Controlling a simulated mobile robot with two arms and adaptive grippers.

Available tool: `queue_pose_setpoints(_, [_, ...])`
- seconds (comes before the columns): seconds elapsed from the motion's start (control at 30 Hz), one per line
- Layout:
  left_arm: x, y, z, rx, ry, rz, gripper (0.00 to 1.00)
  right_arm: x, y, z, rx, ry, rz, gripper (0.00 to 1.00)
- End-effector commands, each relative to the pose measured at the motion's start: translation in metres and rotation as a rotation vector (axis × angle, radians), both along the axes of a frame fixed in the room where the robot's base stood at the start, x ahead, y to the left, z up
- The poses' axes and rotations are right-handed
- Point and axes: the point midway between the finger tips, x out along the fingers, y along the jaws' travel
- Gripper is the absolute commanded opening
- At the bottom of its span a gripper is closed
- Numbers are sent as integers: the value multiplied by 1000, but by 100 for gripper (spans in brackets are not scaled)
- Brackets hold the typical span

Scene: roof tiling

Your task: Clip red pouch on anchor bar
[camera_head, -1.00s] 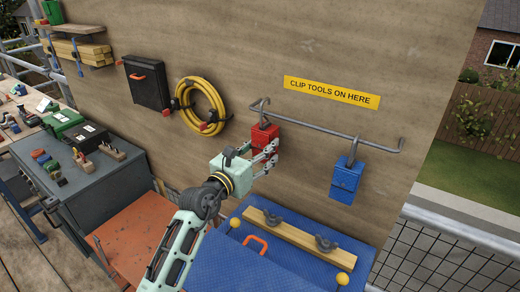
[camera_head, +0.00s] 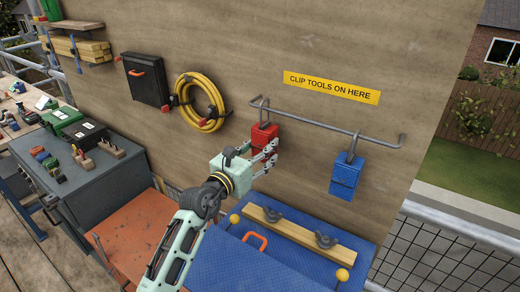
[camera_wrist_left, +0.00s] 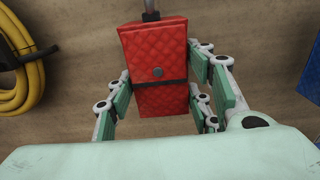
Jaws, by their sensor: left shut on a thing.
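The red pouch (camera_head: 265,134) is upright at the left end of the grey anchor bar (camera_head: 335,129), which is fixed to the wooden wall. A grey clip (camera_head: 264,108) at the pouch's top meets the bar; whether it is closed around the bar I cannot tell. My left gripper (camera_head: 267,152) is shut on the pouch, with a finger on each side. In the left wrist view the quilted red pouch (camera_wrist_left: 158,65) with a dark strap sits between the fingers (camera_wrist_left: 160,95). My right gripper is not in view.
A blue pouch (camera_head: 346,176) hangs from the bar to the right. A yellow sign (camera_head: 332,87) is above it. A yellow hose (camera_head: 215,105) and black case (camera_head: 147,80) are on the wall to the left. A blue box (camera_head: 225,262) with a wooden batten (camera_head: 300,237) stands below.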

Motion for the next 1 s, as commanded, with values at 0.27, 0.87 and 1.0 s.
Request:
queue_pose_setpoints(0.27, [-1,1,-7,1,-3,1,8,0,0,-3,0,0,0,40])
queue_pose_setpoints(0.87, [-1,1,-8,0,0,0,70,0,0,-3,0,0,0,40])
queue_pose_setpoints(1.0, [-1,1,-11,3,4,0,70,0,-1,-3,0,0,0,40])
